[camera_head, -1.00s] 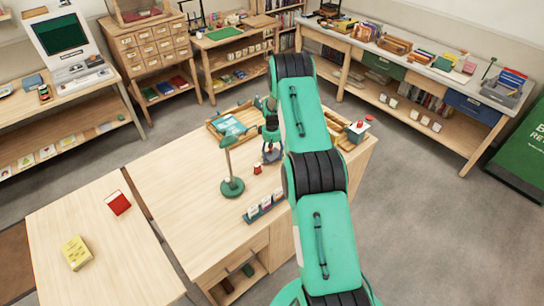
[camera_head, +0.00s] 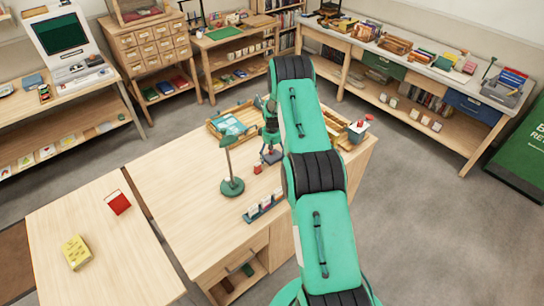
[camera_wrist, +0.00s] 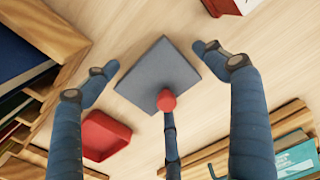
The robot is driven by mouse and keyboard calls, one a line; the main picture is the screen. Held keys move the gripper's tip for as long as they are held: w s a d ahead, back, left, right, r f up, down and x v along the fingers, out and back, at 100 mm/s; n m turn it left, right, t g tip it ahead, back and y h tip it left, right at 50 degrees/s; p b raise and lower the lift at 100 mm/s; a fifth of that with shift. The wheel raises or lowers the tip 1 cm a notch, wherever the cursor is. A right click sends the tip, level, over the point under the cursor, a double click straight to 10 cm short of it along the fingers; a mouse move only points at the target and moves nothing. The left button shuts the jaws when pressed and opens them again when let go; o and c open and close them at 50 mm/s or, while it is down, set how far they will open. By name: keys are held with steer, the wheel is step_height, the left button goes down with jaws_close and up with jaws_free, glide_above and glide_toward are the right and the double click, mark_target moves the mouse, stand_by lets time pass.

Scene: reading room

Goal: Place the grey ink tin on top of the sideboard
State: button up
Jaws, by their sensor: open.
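The grey ink tin appears as a flat grey square (camera_wrist: 155,76) lying on the wooden table in the wrist view; it shows small in the head view (camera_head: 271,157). The long drawered unit (camera_head: 420,82) at the back right may be the sideboard.
A red dish (camera_wrist: 105,136) lies close to the tin. Wooden trays (camera_wrist: 62,27) border the spot. A green lamp (camera_head: 232,186) and a small card rack (camera_head: 264,209) stand on the same table (camera_head: 175,180). Grey floor is open to the right.

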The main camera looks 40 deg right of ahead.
mark_target(272, 156)
steer(key=shift+r, duration=0.1)
step_height(272, 156, up, 12)
stand_by(0.8)
stand_by(0.4)
steer(key=shift+r, duration=0.15)
